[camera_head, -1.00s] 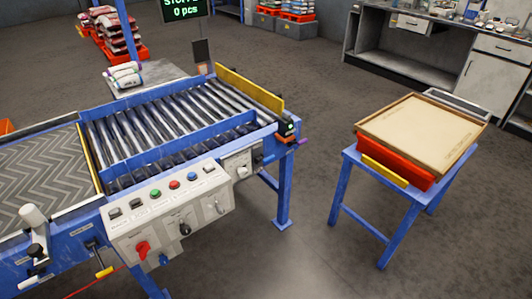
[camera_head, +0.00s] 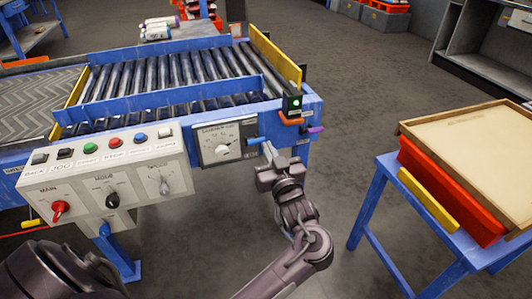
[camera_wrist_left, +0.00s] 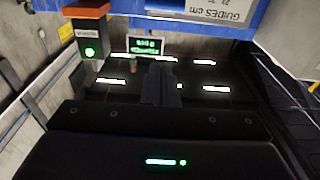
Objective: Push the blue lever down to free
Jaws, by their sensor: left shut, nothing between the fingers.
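The blue lever (camera_head: 256,140) sticks out to the right of the guide-width dial plate (camera_head: 221,143), on the blue conveyor frame. It looks roughly level, slightly raised at its right end. My left gripper (camera_head: 268,150) is shut and empty, with its fingertips just right of and slightly below the lever's end. I cannot tell whether they touch. In the left wrist view my dark fingers (camera_wrist_left: 160,82) point away from the camera, and the blue lever cannot be made out there. My right gripper is not in view.
The control panel (camera_head: 104,172) juts out at left. A blue table (camera_head: 392,205) holds a red tray (camera_head: 450,190) at right. Open floor lies between.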

